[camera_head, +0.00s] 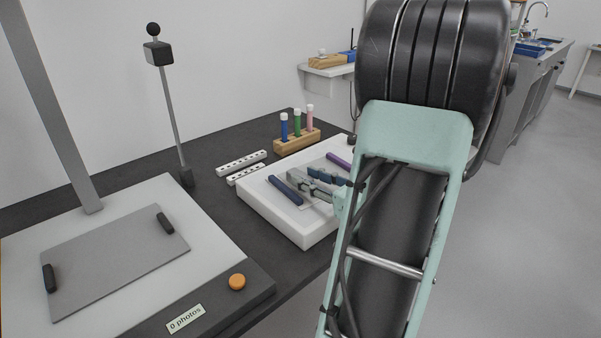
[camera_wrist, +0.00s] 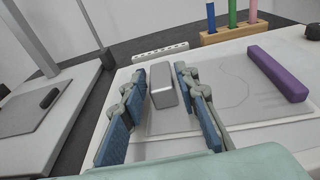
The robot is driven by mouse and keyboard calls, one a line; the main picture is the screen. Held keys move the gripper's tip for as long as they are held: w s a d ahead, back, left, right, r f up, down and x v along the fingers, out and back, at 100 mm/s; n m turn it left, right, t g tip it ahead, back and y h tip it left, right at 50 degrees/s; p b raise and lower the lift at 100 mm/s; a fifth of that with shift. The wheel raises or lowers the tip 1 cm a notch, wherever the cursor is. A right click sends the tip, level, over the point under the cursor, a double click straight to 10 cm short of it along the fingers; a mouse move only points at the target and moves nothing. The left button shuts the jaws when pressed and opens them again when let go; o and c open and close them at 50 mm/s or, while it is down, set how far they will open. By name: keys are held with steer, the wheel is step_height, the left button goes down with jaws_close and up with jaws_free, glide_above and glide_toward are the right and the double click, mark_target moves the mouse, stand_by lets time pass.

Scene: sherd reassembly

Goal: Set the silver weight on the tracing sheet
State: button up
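The silver weight (camera_wrist: 163,84) is a smooth grey block in the wrist view. It stands between the two blue-padded fingers of my gripper (camera_wrist: 161,72), with a narrow gap seeming to show on each side, so the gripper looks open around it. The tracing sheet (camera_wrist: 225,88) is a thin grey sheet with a faint drawn outline, lying on a white board. The weight is at the sheet's left part; whether it rests fully there is hard to tell. In the head view my gripper (camera_head: 322,183) is over the board and the weight is not clearly distinguishable.
A purple bar (camera_wrist: 278,73) lies along the sheet's right side. Behind stand a wooden rack (camera_head: 297,142) with coloured tubes and white perforated strips (camera_head: 241,163). A photo stand (camera_head: 120,255) is at the left.

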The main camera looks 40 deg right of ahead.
steer(key=s, duration=0.3)
steer(key=s+r+p, duration=0.1)
steer(key=s, duration=0.4)
steer(key=shift+s+d+r, duration=0.15)
steer(key=shift+s+d, duration=0.15)
